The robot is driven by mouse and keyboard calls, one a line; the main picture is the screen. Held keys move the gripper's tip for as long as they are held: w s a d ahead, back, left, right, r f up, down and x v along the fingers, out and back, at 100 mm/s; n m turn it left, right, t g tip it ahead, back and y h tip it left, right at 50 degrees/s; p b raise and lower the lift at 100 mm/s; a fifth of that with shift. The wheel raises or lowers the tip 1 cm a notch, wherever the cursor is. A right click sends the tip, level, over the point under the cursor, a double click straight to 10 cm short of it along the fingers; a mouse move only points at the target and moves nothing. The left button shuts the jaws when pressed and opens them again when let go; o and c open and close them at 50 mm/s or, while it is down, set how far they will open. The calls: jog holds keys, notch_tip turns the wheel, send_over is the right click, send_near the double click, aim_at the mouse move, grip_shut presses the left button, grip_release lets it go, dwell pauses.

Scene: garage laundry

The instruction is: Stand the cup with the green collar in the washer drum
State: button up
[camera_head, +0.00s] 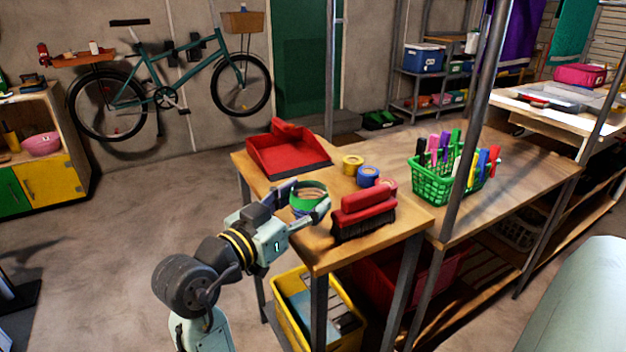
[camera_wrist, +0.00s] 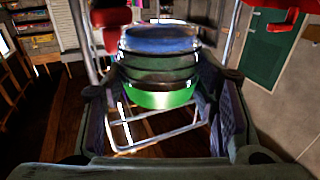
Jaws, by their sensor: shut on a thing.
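The cup with the green collar (camera_head: 309,188) is at the front left of the wooden workbench (camera_head: 405,218). It looks clear, with a bright green band. My gripper (camera_head: 303,204) is shut on it, one finger on each side. In the wrist view the cup (camera_wrist: 160,68) sits between the two fingers of my gripper (camera_wrist: 160,112), with its green collar (camera_wrist: 160,97) lowest in the picture. I cannot tell whether the cup touches the bench. The washer drum is not recognisable in either view.
A red brush (camera_head: 364,213) stands close right of the cup. A red dustpan (camera_head: 287,152), tape rolls (camera_head: 368,176) and a green basket of markers (camera_head: 434,187) are also on the bench. Metal posts (camera_head: 474,120) rise from it. A yellow bin (camera_head: 290,312) is below.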

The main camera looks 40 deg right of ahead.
aim_at(308, 191)
jog(key=w+d, duration=0.2)
jog(key=w+d+p, duration=0.1)
jog(key=w+d, duration=0.2)
jog(key=w+d+f, duration=0.1)
jog(key=w+d, duration=0.1)
jog(key=shift+w+d+f+p, duration=0.1)
jog(key=shift+w+d+p, duration=0.05)
jog(key=shift+d+p, duration=0.2)
jog(key=shift+f+p, duration=0.35)
jog(key=shift+f, duration=1.45)
jog(key=shift+f, duration=0.15)
jog(key=o, duration=0.9)
jog(key=shift+o, duration=0.2)
jog(key=shift+r, duration=0.2)
jog(key=s+a+b, duration=0.2)
jog(key=a, duration=1)
jog(key=shift+b, duration=0.3)
